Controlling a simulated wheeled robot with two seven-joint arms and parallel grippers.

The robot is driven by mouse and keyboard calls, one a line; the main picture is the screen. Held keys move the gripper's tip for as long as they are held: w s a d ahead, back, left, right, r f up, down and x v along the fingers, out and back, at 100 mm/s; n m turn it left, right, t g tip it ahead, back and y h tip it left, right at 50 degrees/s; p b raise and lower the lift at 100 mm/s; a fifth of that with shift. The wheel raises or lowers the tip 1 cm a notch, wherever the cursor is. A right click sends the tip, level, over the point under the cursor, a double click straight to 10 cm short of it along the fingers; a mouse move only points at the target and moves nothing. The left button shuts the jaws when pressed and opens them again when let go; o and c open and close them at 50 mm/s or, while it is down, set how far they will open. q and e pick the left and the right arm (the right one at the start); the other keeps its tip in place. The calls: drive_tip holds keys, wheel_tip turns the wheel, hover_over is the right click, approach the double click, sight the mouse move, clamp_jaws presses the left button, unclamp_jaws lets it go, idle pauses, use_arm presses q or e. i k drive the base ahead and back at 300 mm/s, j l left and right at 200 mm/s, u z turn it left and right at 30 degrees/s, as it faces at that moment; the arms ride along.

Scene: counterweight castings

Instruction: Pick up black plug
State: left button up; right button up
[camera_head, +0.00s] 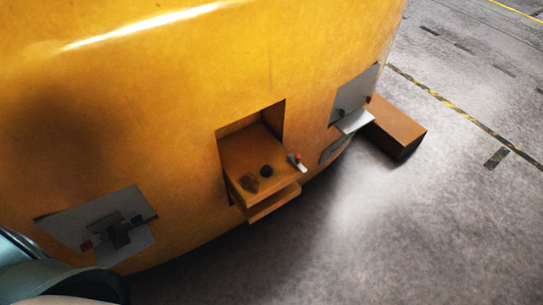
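A small round black plug (266,171) sits on the orange shelf (280,185) that juts out of a recess in the large yellow casting. A brown lump (249,183) lies just left of it, and a small grey piece with a red top (297,161) is at the shelf's right edge. Neither of my grippers can be made out. A grey-blue rounded part of my own body shows at the lower left corner, well away from the plug.
A grey plate with dark, red and blue parts (118,232) is on the casting at left. Another grey plate (352,98) with a pale ledge (355,122) is at right. A brown block (397,127) juts out behind it. The concrete floor (440,220) is clear.

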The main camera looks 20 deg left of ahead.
sight(266, 171)
drive_tip(key=i+l, duration=0.2)
drive_tip(key=i, duration=0.2)
drive_tip(key=i+l, duration=0.2)
drive_tip(key=i, duration=0.15)
drive_tip(key=u, duration=1.65)
